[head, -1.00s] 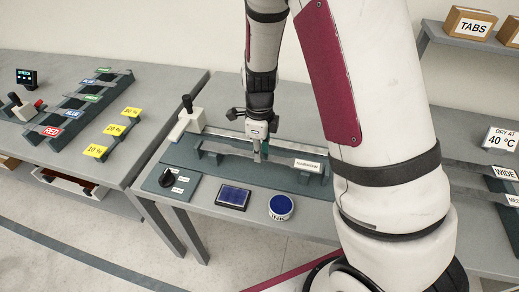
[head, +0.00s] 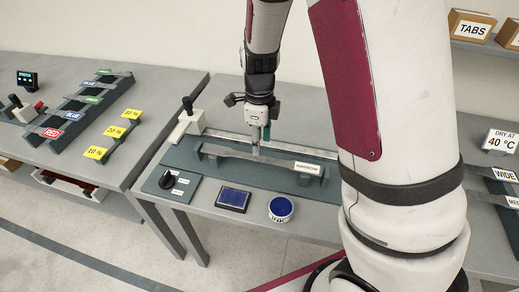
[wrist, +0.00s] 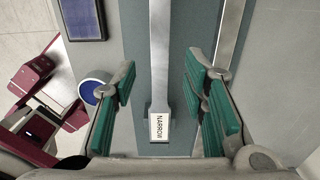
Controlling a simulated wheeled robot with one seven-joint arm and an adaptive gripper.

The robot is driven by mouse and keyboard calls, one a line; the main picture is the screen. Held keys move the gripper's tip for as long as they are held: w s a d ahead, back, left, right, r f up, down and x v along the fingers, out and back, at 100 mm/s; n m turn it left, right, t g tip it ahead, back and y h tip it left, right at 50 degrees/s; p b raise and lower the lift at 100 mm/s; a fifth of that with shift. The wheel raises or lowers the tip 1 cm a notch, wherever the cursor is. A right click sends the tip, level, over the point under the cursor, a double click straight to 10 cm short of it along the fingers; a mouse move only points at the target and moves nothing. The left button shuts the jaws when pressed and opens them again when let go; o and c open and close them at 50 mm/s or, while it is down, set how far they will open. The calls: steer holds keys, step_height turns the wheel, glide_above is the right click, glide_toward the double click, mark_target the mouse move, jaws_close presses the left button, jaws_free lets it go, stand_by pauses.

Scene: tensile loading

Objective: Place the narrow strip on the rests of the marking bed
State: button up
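The narrow strip (head: 240,153) is a long grey bar with a white NARROW label. It lies across the raised rests of the dark green marking bed (head: 185,157), one rest near each end. In the wrist view the strip (wrist: 159,60) runs between my finger pads, with its label towards the bottom of the picture. My gripper (head: 260,140) points down above the middle of the strip. In the wrist view my gripper (wrist: 161,75) is open, its green pads apart from the strip on both sides.
A long metal rail (head: 225,134) runs behind the strip, with a black-handled white block (head: 188,121) at its left end. My arm hides the bench to the right.

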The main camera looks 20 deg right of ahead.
mark_target(260, 159)
steer(key=s+r+n+t, duration=0.1)
steer(key=s+r+n, duration=0.25)
steer(key=r, duration=0.25)
steer(key=s+r+n+t+y, duration=0.1)
steer(key=s+r+n, duration=0.2)
steer(key=r+n, duration=0.3)
steer(key=s+r+n+t, duration=0.1)
steer(key=s+r+n, duration=0.2)
steer(key=r, duration=0.4)
steer(key=s+r+n+t+h, duration=0.1)
steer(key=s+r+n, duration=0.3)
steer(key=s+n, duration=0.7)
steer(key=shift+s+r+n+t, duration=0.15)
steer(key=shift+r+n+t, duration=0.2)
steer(key=shift+n+t, duration=0.45)
